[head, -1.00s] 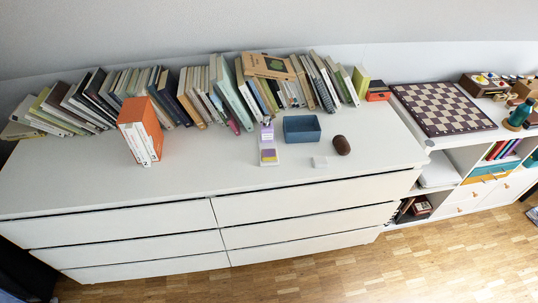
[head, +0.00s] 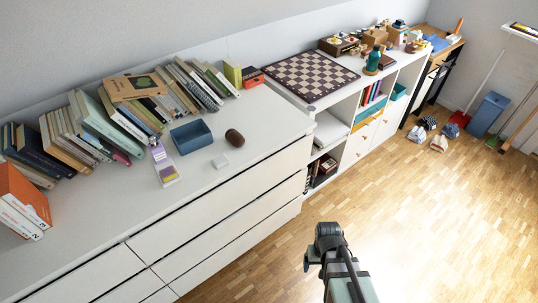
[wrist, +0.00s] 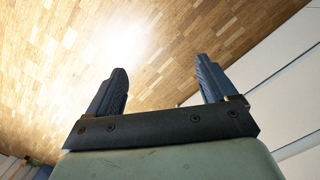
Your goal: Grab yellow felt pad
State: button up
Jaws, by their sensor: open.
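A small white open box with purple and yellowish contents (head: 165,170) stands on the dresser top in the head view. The yellowish patch at its near end may be the yellow felt pad, but it is too small to be sure. My gripper (wrist: 161,72) is open and empty in the wrist view, with floor and pale drawer fronts beyond its fingers. In the head view, my arm's dark end is in front of the dresser, low at the bottom centre, well apart from the box. The pad does not show in the wrist view.
The white dresser (head: 100,227) has closed drawers. A blue-grey bin (head: 191,138), a brown rounded object (head: 235,138) and a small white block (head: 221,161) stand near the box. Books (head: 120,120) line the wall. A chessboard (head: 310,75) lies on the shelf to the right. Floor in front is clear.

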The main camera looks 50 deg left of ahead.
jog(key=s+a+r+n+y, duration=0.1)
jog(key=s+a+r+n, duration=0.1)
jog(key=s+a+r, duration=0.45)
jog(key=s+a+r+n+t+y, duration=0.15)
jog(key=a+r, duration=0.25)
jog(key=a, duration=0.6)
jog(key=s+a+r+n+y, duration=0.1)
jog(key=s+a+r, duration=0.45)
jog(key=a, duration=0.25)
jog(key=s+a+r+n+y, duration=0.1)
jog(key=s+a+r, duration=0.6)
jog(key=r, duration=0.3)
jog(key=s+a+r+n+y, duration=0.2)
jog(key=s+a+r, duration=0.45)
jog(key=r, duration=0.35)
send_over(167, 172)
jog(key=d, duration=0.3)
jog(key=shift+m+h, duration=0.45)
jog(key=f, duration=0.5)
jog(key=shift+w+a, duration=0.15)
jog(key=shift+w, duration=0.15)
jog(key=shift+s+x, duration=0.2)
jog(key=shift+x, duration=1.15)
jog(key=shift+s+x, duration=0.15)
jog(key=shift+x, duration=1.2)
jog(key=shift+a, duration=0.1)
jog(key=c, duration=1.1)
jog(key=shift+r, duration=0.1)
